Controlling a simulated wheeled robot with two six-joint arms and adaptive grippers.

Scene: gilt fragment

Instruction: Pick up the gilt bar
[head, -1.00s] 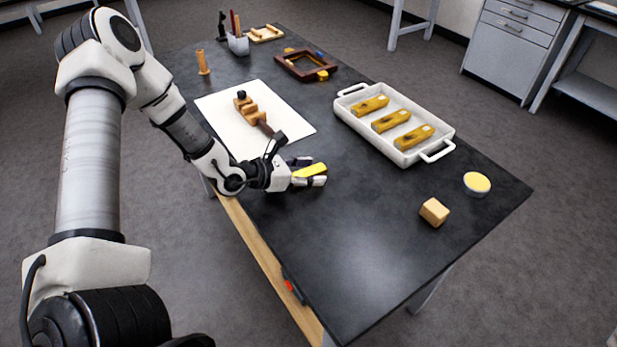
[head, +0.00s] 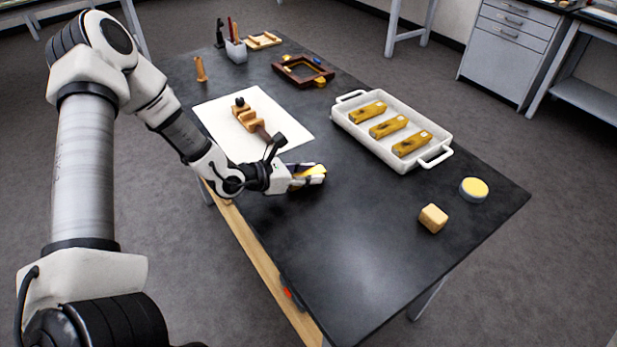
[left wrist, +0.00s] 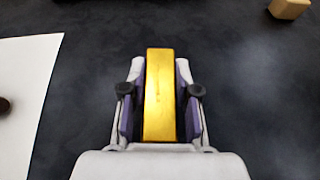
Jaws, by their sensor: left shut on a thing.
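The gilt bar (left wrist: 159,95) is a shiny golden-yellow block, seen lengthwise between the fingers in the left wrist view. In the head view the bar (head: 303,176) is mostly hidden by the fingers. My left gripper (head: 315,176) is shut on it, with one finger against each long side. In the left wrist view the gripper (left wrist: 160,100) points along the bar, over the dark tabletop. I cannot tell whether the bar touches the table. My right gripper is not in view.
A white tray (head: 343,119) with several yellow-brown bars stands to the right on the dark table (head: 330,240). A white sheet (head: 215,110) bears a brown wooden piece. A tan block (head: 433,218) and a round yellow-topped tin (head: 473,190) lie at the right. The near tabletop is clear.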

